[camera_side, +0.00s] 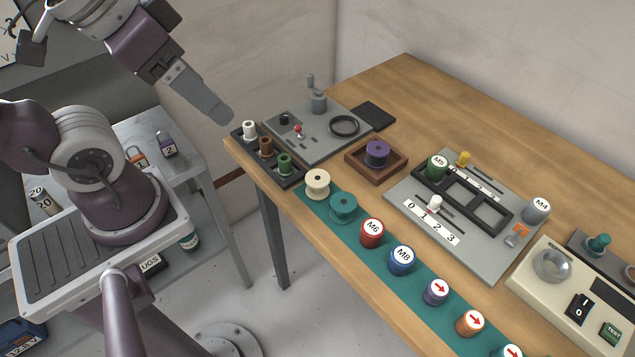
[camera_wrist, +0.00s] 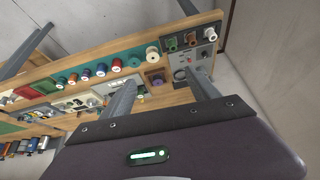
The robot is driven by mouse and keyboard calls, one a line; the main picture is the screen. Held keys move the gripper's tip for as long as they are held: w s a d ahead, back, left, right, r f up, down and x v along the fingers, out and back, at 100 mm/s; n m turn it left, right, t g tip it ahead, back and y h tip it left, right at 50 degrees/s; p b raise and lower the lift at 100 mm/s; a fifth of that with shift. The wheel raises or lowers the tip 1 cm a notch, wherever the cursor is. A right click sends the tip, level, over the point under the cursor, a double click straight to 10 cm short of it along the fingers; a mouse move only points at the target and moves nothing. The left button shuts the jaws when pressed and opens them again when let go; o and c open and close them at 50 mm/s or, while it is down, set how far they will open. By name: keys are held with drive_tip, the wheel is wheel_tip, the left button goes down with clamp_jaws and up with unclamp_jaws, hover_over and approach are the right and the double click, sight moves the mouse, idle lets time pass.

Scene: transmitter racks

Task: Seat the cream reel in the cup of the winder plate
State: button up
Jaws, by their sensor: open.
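The cream reel (camera_side: 318,184) stands upright at the near left end of the green mat, beside the teal reel (camera_side: 343,207). It also shows in the wrist view (camera_wrist: 152,52). The grey winder plate (camera_side: 309,149) lies at the table's left corner, with a dark ring (camera_side: 344,125), a post (camera_side: 318,101) and a small red-tipped lever on it. I cannot tell for certain which feature is its cup. My gripper (camera_side: 226,116) is raised in the air left of the plate, away from the reel. In the wrist view its two fingers (camera_wrist: 164,91) are spread and empty.
A black rack (camera_side: 291,182) with white, brown and green spools lies between the plate and the table's edge. A wooden tray (camera_side: 356,167) holds a purple reel (camera_side: 377,152). Several coloured reels line the green mat. A slotted grey panel (camera_side: 490,258) stands right.

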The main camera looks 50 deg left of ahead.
drive_tip(key=w+f+m+g, duration=0.2)
drive_tip(key=w+m, duration=0.3)
drive_tip(key=w, duration=0.1)
drive_tip(key=m+g, duration=0.3)
drive_tip(key=m, duration=0.9)
hover_over(318, 178)
drive_tip(key=f, duration=1.6)
drive_tip(key=shift+w+a+f, duration=0.1)
drive_tip(key=shift+w, duration=0.1)
drive_tip(key=shift+m, duration=0.3)
drive_tip(key=f, duration=0.7)
drive_tip(key=shift+s+f, duration=0.2)
drive_tip(key=shift+f, duration=0.2)
drive_tip(key=c, duration=1.5)
